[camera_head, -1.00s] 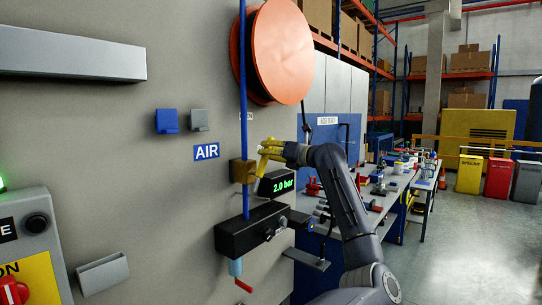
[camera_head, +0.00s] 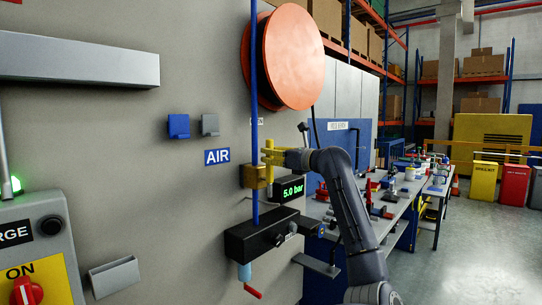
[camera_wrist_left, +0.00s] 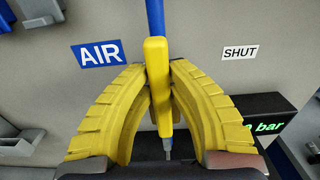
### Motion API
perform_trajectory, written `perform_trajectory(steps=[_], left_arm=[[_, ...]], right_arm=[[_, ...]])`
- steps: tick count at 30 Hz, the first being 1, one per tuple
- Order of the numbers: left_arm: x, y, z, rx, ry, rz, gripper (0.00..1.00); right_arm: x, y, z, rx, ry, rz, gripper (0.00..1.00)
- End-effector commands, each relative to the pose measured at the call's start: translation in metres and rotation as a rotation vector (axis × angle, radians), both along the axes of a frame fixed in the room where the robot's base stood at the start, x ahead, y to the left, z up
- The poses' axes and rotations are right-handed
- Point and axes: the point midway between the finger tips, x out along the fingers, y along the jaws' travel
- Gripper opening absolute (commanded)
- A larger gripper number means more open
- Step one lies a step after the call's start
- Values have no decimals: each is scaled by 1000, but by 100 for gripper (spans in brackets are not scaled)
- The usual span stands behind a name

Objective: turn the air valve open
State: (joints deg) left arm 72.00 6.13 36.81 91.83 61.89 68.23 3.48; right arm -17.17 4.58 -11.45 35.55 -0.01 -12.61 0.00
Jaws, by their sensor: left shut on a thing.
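The air valve has a brass body (camera_head: 255,176) on the vertical blue pipe (camera_head: 255,60). Its yellow handle (camera_head: 269,146) stands upright along the pipe, and the wrist view shows the handle (camera_wrist_left: 156,85) in line with the pipe. My left gripper (camera_head: 273,158) is shut on the handle, its yellow fingers closing on both sides of it in the wrist view (camera_wrist_left: 158,72). The pressure display (camera_head: 292,190) reads 5.0 bar. A blue AIR sign (camera_head: 217,157) is left of the valve. A SHUT label (camera_wrist_left: 240,52) is on the right in the wrist view. My right gripper is not in view.
A black block (camera_head: 255,237) with fittings is below the valve. An orange reel (camera_head: 293,58) is above. A control box (camera_head: 35,240) is at the lower left. A workbench (camera_head: 400,205) with tools stands behind my arm.

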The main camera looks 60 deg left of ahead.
Motion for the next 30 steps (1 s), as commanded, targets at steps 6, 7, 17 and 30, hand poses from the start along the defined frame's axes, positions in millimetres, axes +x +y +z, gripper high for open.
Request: perform_trajectory(steps=[6, 7, 17, 30], left_arm=[[-2, 1, 0, 1, -7, 4, 0], [-2, 1, 0, 1, -7, 4, 0], [-2, 1, 0, -1, -5, 3, 41], [3, -12, -1, -1, -4, 0, 42]], right_arm=[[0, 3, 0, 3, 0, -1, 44], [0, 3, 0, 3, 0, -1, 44], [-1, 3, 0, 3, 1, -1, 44], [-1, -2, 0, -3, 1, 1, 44]])
